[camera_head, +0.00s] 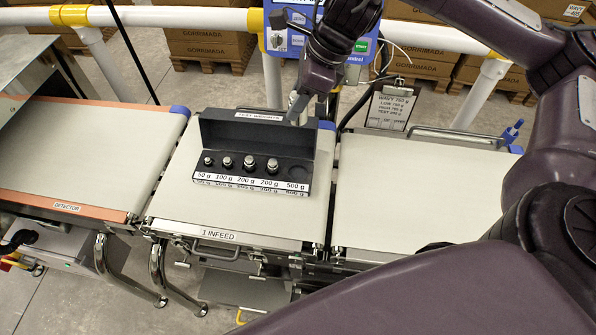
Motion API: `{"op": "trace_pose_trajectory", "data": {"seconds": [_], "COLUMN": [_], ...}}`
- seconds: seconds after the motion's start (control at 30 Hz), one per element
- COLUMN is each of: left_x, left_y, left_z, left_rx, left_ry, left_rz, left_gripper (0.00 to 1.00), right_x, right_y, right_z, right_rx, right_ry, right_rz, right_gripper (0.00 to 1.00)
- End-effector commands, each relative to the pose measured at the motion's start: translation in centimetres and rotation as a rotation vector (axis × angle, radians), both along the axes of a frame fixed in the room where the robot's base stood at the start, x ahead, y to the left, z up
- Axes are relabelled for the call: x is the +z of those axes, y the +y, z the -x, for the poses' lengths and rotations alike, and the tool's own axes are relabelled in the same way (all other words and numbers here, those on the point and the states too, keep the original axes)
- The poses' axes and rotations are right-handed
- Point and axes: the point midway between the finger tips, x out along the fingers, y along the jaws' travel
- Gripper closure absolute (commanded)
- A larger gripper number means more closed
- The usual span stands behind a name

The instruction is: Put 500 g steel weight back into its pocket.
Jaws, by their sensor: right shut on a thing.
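My right gripper (300,108) hangs above the back right of the weight box, shut on a small shiny piece that I take as the 500 g steel weight (293,101); the fingers partly hide it. The open black weight box (225,145) sits on the infeed belt, lid up at the back. Its front label reads 50 g, 100 g, 200 g, 200 g, 500 g. Steel weights stand in the four left pockets. The round 500 g pocket (300,172) at the right end is empty. My left gripper is not in view.
The infeed belt (200,210) is bare around the box. Another pale belt (410,190) lies right, and the detector belt (85,145) left. A blue control panel (282,42) and a clipboard (390,108) stand behind. My right arm covers the lower right.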

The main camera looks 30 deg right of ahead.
Motion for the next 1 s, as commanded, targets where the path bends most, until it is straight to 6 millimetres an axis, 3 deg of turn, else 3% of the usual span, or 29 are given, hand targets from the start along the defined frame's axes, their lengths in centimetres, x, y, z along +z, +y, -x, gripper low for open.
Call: {"op": "trace_pose_trajectory", "data": {"seconds": [0.17,0.7,1.0], "left_x": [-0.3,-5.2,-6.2], "left_y": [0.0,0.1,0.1], "left_z": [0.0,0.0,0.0], "left_rx": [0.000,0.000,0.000], "left_ry": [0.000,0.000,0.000], "left_rz": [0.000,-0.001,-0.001], "left_gripper": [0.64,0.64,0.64], "right_x": [-0.6,-12.2,-15.9], "right_y": [-0.2,-0.1,-0.2], "right_z": [-0.1,0.0,-0.1], "right_rx": [0.053,0.054,0.053], "right_ry": [0.000,0.004,-0.002], "right_rz": [-0.002,-0.003,-0.001], "right_gripper": [1.00,1.00,1.00]}}
